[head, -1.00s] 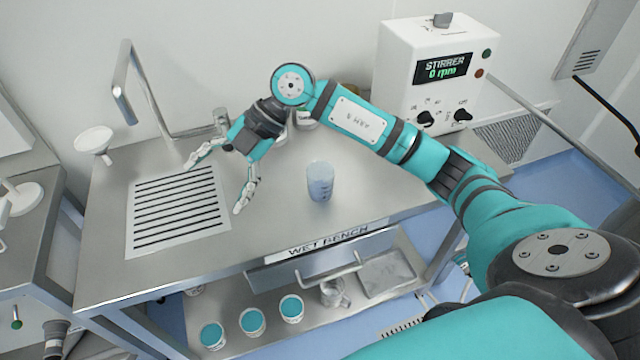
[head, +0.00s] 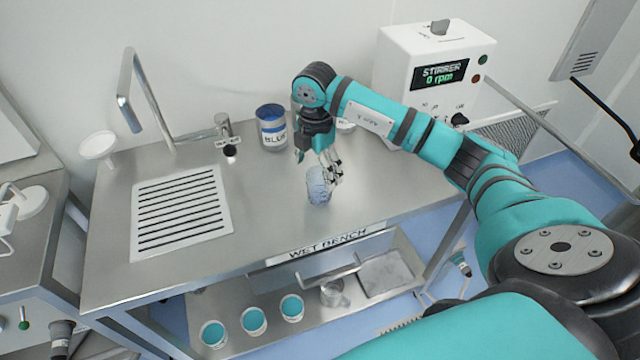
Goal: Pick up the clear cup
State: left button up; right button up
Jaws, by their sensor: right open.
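The clear cup (head: 318,188) is a translucent, bluish cup standing upright on the steel wet bench (head: 262,215), right of the middle. My right gripper (head: 321,168) is open and points down at the cup from behind and above. Its fingers overlap the cup's upper part in the head view. I cannot tell whether they touch it or straddle its rim. My left gripper is not in view.
A blue-labelled can (head: 272,128) stands behind and left of the cup. A slotted drain plate (head: 181,212) and a tall faucet (head: 150,95) are at left. The stirrer box (head: 432,80) stands back right. Several teal-filled tubs (head: 253,321) sit on the lower shelf.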

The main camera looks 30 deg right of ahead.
jog(key=shift+f, duration=0.7)
jog(key=f+p, duration=0.1)
jog(key=f, duration=0.2)
jog(key=f+p, duration=0.1)
jog(key=f, duration=0.1)
jog(key=shift+s+d+p, duration=0.3)
jog(key=shift+d+p, duration=0.05)
jog(key=shift+w+f, duration=0.1)
jog(key=shift+f, duration=0.1)
jog(key=c, duration=1.2)
